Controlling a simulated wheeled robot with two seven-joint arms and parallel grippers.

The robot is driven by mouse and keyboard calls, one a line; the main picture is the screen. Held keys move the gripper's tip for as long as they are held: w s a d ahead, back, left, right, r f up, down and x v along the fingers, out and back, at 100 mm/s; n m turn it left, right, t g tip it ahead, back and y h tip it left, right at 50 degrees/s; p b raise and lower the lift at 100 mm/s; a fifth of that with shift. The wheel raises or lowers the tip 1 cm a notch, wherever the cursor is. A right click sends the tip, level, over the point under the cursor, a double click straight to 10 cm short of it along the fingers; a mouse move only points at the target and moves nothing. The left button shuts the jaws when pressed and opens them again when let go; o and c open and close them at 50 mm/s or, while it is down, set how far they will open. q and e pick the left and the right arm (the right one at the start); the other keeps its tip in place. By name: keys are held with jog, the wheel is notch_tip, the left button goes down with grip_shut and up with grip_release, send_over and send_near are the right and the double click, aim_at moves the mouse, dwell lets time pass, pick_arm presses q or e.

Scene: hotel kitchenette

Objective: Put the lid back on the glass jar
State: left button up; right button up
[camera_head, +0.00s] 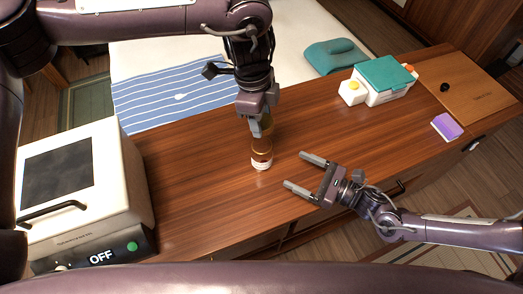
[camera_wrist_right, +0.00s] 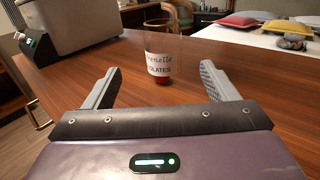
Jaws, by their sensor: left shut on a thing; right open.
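The glass jar (camera_head: 262,162) stands upright on the wooden counter, with a white label near its base. In the right wrist view the jar (camera_wrist_right: 163,67) shows a gold-coloured rim, printed label and something red at the bottom. My left gripper (camera_head: 256,128) points down just above the jar in the head view, shut on a small amber-gold thing, likely the lid (camera_head: 266,122), mostly hidden by the fingers. I cannot tell whether it touches the jar. My right gripper (camera_head: 296,172) is open and empty, its fingers pointing at the jar from the right, apart from it.
A white boxy appliance (camera_head: 70,180) with an OFF display stands at the left. A teal-topped white box (camera_head: 385,80), a purple block (camera_head: 447,126) and a wooden board (camera_head: 470,92) lie at the right. A bed with a striped cloth (camera_head: 175,95) is behind. Counter around the jar is clear.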

aim_at(271, 157)
pick_arm(q)
jog(key=shift+s, duration=0.1)
jog(key=shift+d+f, duration=0.1)
pick_arm(e)
jog(key=shift+w, duration=0.1)
pick_arm(q)
jog(key=shift+w+f, duration=0.1)
jog(key=shift+w, duration=0.35)
pick_arm(e)
jog(key=x, duration=1.1)
jog(key=shift+w+a+f, duration=0.15)
jog(key=shift+w+f, duration=0.05)
pick_arm(q)
jog(key=shift+s, duration=0.1)
pick_arm(e)
jog(key=shift+w+a, duration=0.1)
jog(key=shift+a, duration=0.2)
jog(key=c, duration=1.5)
pick_arm(q)
jog(key=shift+f, duration=2.45)
